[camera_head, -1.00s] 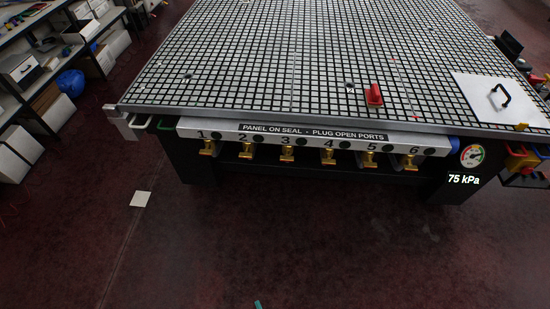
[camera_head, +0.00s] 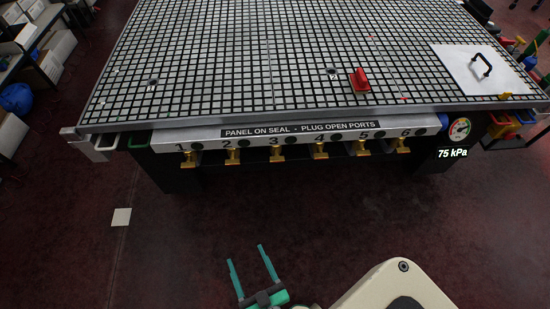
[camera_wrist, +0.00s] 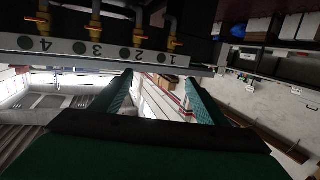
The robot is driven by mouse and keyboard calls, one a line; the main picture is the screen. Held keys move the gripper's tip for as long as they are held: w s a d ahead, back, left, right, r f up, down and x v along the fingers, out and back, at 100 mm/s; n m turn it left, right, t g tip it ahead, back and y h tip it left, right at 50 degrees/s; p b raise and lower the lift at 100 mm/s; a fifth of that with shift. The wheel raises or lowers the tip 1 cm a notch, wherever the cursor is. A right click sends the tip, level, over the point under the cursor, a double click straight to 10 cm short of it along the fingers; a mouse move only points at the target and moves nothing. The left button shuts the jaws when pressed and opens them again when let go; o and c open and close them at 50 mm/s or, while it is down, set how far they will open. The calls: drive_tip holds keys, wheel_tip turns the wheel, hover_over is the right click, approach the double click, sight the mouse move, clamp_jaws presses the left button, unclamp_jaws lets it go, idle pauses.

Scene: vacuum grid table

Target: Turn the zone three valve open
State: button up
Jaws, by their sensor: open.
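The zone three valve (camera_head: 276,154) is a brass tap under the front rail, below the number 3. It is one of a numbered row, with the two valve (camera_head: 232,156) and the four valve (camera_head: 320,152) beside it. In the wrist view the row appears upside down, with the zone three valve (camera_wrist: 95,25) at the upper left. My gripper (camera_head: 246,255) has teal fingers spread apart with nothing between them. It is in front of and apart from the valve row, lower in the head view. I cannot tell the exact angle of the zone three handle.
The gridded table (camera_head: 215,60) carries a red block-like handle (camera_head: 360,80) and a white panel (camera_head: 482,70) with a black handle. A gauge (camera_head: 459,129) above a 75 kPa readout is at the right. The floor (camera_head: 190,230) before the valves is mostly clear.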

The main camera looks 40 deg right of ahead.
drive_tip(key=w+d+f+m+h, duration=0.35)
drive_tip(key=w+d+f, duration=0.35)
drive_tip(key=w+d, duration=0.55)
drive_tip(key=h, duration=0.3)
approach(277, 159)
drive_tip(key=shift+m+g, duration=0.4)
drive_tip(key=shift+m, duration=0.05)
drive_tip(key=x, duration=1)
drive_tip(key=shift+a+r, duration=0.1)
drive_tip(key=shift+r, duration=0.1)
drive_tip(key=c, duration=1.1)
